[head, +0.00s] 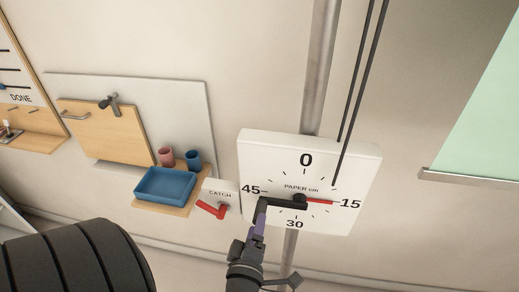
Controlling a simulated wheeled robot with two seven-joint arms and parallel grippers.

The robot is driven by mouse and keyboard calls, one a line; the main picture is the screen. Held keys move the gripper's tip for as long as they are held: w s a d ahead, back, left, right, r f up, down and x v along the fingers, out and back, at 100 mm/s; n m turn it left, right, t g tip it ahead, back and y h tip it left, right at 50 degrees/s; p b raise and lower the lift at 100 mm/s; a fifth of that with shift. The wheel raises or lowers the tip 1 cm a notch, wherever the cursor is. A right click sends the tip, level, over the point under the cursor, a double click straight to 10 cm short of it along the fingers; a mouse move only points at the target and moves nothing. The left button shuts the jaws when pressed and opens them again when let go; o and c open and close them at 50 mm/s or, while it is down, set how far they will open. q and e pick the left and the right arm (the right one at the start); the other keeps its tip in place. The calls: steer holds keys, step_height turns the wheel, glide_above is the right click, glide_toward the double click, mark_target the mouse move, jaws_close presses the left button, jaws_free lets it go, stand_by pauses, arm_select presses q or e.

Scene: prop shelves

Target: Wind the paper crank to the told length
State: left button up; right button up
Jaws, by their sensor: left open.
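The paper dial (340,165) is a white square board marked PAPER cm, with 0 at the top, 15 right, 30 below and 45 left. Its red pointer (320,201) points right, at about 15. A black crank arm (285,204) reaches left from the dial's hub. My left gripper (260,212) is open at the crank's left end, in front of the dial's lower left corner. It partly hides the crank's end, and I cannot tell whether it touches it. My right gripper is not in view.
A white CATCH plate with a red lever (211,209) is just left of the dial. Further left are a blue tray (165,186), a pink cup (166,156) and a blue cup (193,159). A metal pole (320,70) and dark cords (361,80) run above the dial.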

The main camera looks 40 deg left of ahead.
arm_select(q)
steer(key=v, duration=0.5)
